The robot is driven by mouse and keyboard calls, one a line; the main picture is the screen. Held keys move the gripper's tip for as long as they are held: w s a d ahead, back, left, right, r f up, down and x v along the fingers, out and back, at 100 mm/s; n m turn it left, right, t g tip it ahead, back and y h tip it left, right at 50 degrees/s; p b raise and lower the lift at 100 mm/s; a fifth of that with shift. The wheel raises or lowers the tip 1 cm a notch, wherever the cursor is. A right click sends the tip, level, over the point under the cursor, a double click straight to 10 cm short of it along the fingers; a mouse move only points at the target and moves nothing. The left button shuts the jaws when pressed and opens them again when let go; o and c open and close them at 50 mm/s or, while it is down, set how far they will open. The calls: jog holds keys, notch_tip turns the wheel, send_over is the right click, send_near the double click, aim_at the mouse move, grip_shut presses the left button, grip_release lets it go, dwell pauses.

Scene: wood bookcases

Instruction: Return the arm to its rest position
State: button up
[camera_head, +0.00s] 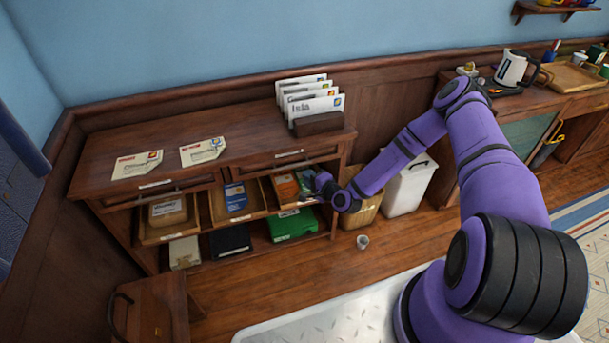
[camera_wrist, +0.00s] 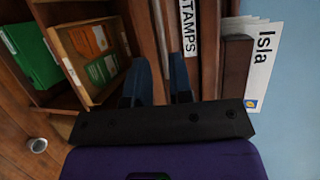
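My purple arm (camera_head: 398,160) reaches left from the right side of the head view, bent at the elbow. My gripper (camera_head: 322,183) is at the front of the bookcase's right-hand compartment, beside a wooden tray. In the wrist view, the two dark blue fingers of my gripper (camera_wrist: 160,75) stand apart with nothing visible between them. The tray (camera_wrist: 73,70) holds an orange packet (camera_wrist: 97,38) and a green one (camera_wrist: 102,68), left of the fingers. In the head view, the arm's end partly hides the tray's right side.
The wood bookcase (camera_head: 225,130) bears envelopes in a holder (camera_head: 318,124). A green box (camera_head: 292,224) lies on its lower shelf. A wooden bin (camera_head: 362,211), a white bin (camera_head: 408,188) and a small cup (camera_head: 362,242) stand on the floor near my arm. Open floor lies in front.

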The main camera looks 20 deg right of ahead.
dwell(0.5)
jog(key=w+d+r+n+g+h, duration=0.1)
jog(key=d+r+n+g, duration=0.15)
jog(key=r+n, duration=0.45)
jog(key=w+d+r+n+g, duration=0.15)
jog(key=r+g, duration=0.25)
jog(key=r, duration=0.6)
jog(key=s+d+r+n+g+h, duration=0.15)
jog(key=s+r, duration=0.25)
jog(key=r, duration=0.6)
jog(key=s+r+n+h, duration=0.2)
jog(key=s+r+h, duration=0.15)
jog(key=r, duration=0.55)
jog(key=s+r+n+h, duration=0.1)
jog(key=s+r, duration=1.6)
jog(key=s, duration=0.7)
jog(key=s+a+r+n+g+y, duration=0.1)
jog(key=s+r, duration=0.2)
jog(key=s, duration=0.7)
jog(key=shift+s+a+g, duration=0.15)
jog(key=shift+a+g, duration=0.1)
jog(key=shift+g, duration=0.05)
